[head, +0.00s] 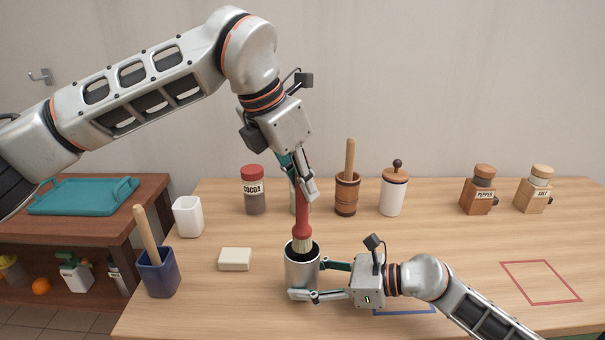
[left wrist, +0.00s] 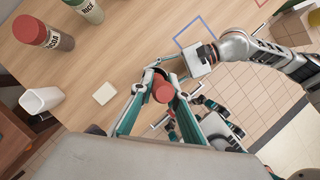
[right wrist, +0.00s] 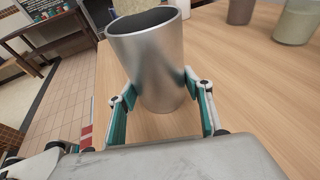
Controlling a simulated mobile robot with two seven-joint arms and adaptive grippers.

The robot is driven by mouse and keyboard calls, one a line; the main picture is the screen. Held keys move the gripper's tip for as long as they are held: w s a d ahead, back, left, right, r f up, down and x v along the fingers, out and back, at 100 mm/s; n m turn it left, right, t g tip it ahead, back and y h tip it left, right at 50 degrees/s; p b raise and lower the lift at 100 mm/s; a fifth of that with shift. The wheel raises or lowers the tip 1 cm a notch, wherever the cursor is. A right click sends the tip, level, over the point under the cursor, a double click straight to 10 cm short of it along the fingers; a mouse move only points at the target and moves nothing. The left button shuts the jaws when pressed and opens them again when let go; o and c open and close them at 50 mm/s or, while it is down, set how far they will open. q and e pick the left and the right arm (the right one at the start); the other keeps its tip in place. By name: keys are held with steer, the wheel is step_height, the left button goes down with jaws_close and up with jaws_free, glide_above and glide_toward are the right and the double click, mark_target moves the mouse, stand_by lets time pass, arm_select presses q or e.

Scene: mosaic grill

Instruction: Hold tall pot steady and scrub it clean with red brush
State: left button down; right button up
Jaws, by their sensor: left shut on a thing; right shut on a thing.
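The tall pot (head: 302,270) is a shiny metal cylinder standing upright on the table. My right gripper (head: 305,279) is shut around its sides from the right; the right wrist view shows the pot (right wrist: 150,65) between both fingers, its dark opening at the top. The red brush (head: 302,218) hangs upright with its pale bristles at the pot's mouth, the tips partly inside. My left gripper (head: 305,190) is shut on the brush's handle from above. In the left wrist view the round red handle end (left wrist: 163,92) sits between the fingers and hides most of the pot.
A sponge-like cream block (head: 235,259), a blue holder (head: 160,273) with a wooden handle and a white cup (head: 188,216) stand left. A cocoa jar (head: 254,190), mortar (head: 346,194), white jar (head: 393,193) and two mills line the back. A red outlined square (head: 541,282) lies right on clear table.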

mark_target(303, 237)
arm_select(q)
steer(key=shift+f, duration=5.65)
steer(key=shift+f, duration=0.5)
